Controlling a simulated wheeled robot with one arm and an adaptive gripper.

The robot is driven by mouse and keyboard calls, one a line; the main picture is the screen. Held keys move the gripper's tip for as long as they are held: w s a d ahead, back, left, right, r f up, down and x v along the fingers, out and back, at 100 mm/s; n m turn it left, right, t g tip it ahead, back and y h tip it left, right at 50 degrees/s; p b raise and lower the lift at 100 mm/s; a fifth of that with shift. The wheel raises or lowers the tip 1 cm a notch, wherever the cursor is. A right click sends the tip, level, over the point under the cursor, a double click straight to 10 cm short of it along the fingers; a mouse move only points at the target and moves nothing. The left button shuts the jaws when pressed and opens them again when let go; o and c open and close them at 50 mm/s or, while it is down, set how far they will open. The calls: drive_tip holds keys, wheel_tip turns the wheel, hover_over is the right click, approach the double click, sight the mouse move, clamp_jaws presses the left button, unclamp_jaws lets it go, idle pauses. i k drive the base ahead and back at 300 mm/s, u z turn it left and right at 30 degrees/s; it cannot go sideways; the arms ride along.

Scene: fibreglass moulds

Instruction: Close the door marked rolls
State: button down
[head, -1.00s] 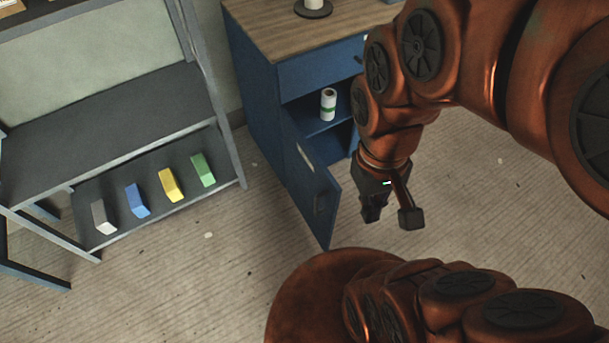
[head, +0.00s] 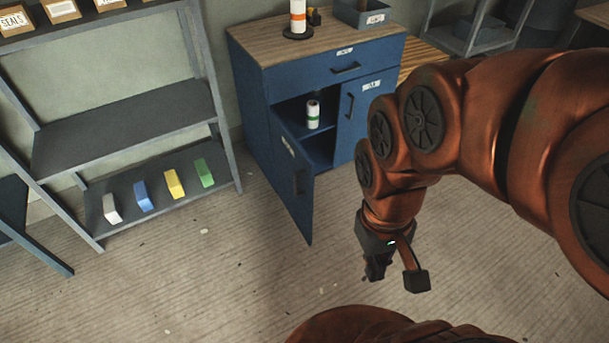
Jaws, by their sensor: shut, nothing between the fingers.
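A blue cabinet (head: 252,110) stands at the upper middle of the head view. A white roll with a green band (head: 313,115) stands inside on the shelf. The right door (head: 365,107) is closed; its label is also unreadable. My gripper (head: 377,271) is shut and empty, pointing down over the floor. It is to the right of and nearer than the open door, apart from it.
A grey rack (head: 120,118) at the left holds several coloured blocks on its low shelf and boxes on top. An orange-and-white roll (head: 297,18) and a grey bin (head: 363,14) stand on the cabinet top. The floor (head: 230,275) before the open door is clear.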

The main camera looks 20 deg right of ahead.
sight(295, 169)
drive_tip(key=u, duration=1.1)
drive_tip(key=i, duration=1.1)
drive_tip(key=z, duration=0.1)
